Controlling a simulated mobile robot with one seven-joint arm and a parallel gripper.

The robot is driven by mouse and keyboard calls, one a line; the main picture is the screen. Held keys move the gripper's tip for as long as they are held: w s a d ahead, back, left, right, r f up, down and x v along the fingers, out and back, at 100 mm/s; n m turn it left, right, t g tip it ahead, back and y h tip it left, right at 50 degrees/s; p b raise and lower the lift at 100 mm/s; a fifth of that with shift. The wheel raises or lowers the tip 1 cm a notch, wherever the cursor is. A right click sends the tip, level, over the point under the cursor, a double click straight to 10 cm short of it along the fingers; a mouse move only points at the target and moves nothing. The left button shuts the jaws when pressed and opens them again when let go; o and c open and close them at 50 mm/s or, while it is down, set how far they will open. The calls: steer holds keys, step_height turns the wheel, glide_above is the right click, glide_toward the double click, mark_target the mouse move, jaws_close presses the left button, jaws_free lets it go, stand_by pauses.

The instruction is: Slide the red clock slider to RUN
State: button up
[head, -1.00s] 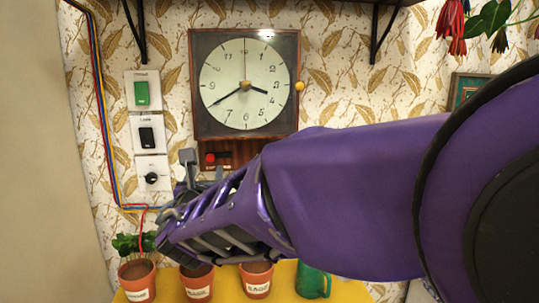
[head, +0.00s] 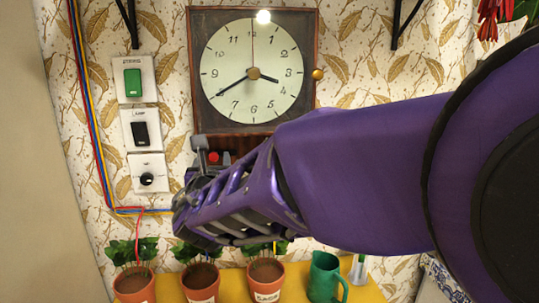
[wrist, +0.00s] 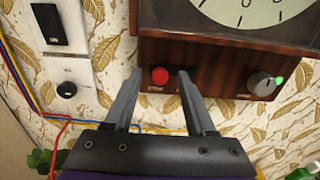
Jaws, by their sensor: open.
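The red clock slider (head: 213,157) is a small round red knob low on the wooden case of the wall clock (head: 251,68), near the case's left side. In the wrist view the red slider (wrist: 160,75) shows between the two grey fingertips of my gripper (wrist: 159,84). The gripper is open, with one finger to the left and one to the right of the knob. I cannot tell whether either finger touches it. A small label sits below the knob, too small to read. My arm and the right finger hide part of the panel right of the knob.
A grey knob (wrist: 262,84) with a green light is right of the slider. Left of the clock are a green switch (head: 133,82), a black switch (head: 140,133) and a black dial (head: 147,179). Potted plants (head: 266,281) and a green jug (head: 325,278) stand below on a yellow shelf.

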stand_by(0.3)
jaws_close()
stand_by(1.3)
